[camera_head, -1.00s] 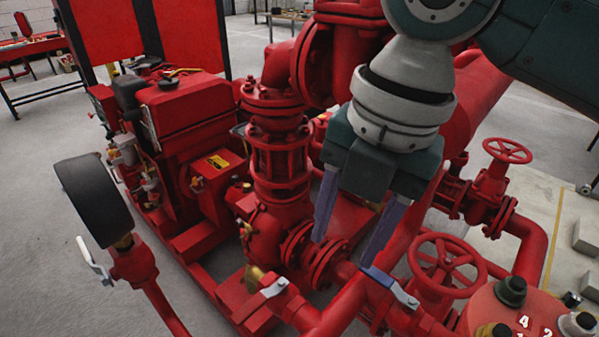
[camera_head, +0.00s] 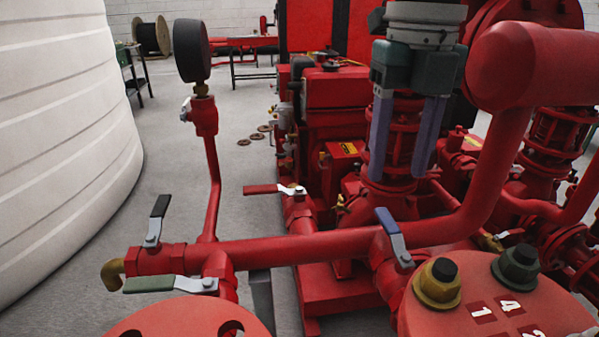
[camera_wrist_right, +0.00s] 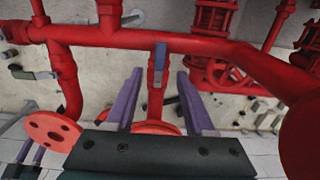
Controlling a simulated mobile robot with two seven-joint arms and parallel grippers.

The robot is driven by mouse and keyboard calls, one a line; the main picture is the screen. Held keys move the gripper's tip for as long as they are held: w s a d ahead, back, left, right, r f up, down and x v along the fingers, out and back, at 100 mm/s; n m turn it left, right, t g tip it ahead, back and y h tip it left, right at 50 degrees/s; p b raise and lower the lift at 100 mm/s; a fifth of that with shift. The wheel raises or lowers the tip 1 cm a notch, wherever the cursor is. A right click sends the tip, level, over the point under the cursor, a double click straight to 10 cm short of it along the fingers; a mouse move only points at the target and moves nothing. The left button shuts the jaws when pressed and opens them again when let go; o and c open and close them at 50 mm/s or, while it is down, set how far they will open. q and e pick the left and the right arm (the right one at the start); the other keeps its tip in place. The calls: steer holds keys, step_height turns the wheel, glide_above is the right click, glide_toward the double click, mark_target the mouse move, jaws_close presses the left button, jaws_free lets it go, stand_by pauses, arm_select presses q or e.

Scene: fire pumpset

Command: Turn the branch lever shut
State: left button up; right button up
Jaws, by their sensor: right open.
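Several lever handles sit on the red pipe (camera_head: 300,247); I cannot tell by name which is the branch lever. A blue-gripped lever (camera_head: 394,234) stands on a branch at right. A red-gripped lever (camera_head: 275,190) points left on an upright branch. A black-gripped lever (camera_head: 156,222) and a green-gripped lever (camera_head: 170,285) are at left. My right gripper (camera_head: 404,175) is open and empty, pointing down above and behind the pipe. In the right wrist view the blue lever (camera_wrist_right: 161,60) shows between the fingers, apart from them. Purplish fingers, likely my left gripper (camera_wrist_right: 27,155), show at lower left there.
A pressure gauge (camera_head: 191,50) rises on a thin red pipe at left. A large white tank (camera_head: 60,140) fills the left side. A red engine and thick pipes crowd the right. A red numbered lid (camera_head: 500,310) is at front right. Grey floor lies open between tank and pump.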

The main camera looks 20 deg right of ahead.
mark_target(388, 219)
step_height(388, 219, down, 7)
steer(key=shift+r+b, duration=0.1)
steer(key=shift+b, duration=0.45)
steer(key=shift+c, duration=0.3)
jaws_close()
stand_by(0.8)
